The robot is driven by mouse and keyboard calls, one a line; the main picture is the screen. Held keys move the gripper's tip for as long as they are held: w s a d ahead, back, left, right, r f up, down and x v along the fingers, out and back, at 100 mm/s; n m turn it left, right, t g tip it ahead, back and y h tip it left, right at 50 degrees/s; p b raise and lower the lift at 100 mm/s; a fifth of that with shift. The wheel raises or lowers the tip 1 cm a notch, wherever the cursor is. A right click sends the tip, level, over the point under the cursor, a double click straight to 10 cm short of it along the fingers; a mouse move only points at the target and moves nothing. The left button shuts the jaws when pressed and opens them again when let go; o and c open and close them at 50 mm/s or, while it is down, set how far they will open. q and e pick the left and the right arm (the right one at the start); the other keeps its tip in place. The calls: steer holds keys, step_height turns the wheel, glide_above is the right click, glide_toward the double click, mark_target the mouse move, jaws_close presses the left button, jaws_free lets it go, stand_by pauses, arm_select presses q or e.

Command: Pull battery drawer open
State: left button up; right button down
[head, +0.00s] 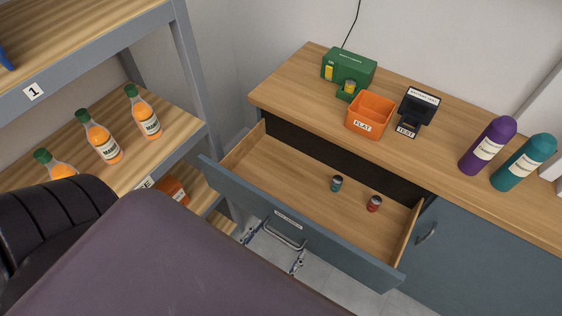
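The drawer (250,168) stands pulled well out of the blue-grey cabinet under the wooden worktop. Inside it lie a teal-banded battery (336,183) and a red battery (374,204), small cylinders standing on its wooden floor. A label and a metal bar handle (284,240) are on its front. My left gripper (273,252) is just below and in front of the handle, partly hidden by my arm. Its two fingers are spread apart, with nothing seen between them. It appears apart from the handle, though contact is hard to judge. My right gripper is out of view.
A green box (348,70), an orange bin (369,116) marked FLAT, a black tester (417,112), and purple (488,146) and teal (524,162) bottles stand on the worktop. A shelf rack (190,70) with orange bottles (103,138) stands close on the left.

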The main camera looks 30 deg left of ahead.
arm_select(q)
steer(key=shift+o, duration=0.4)
steer(key=s, duration=1.2)
steer(key=shift+a, duration=0.2)
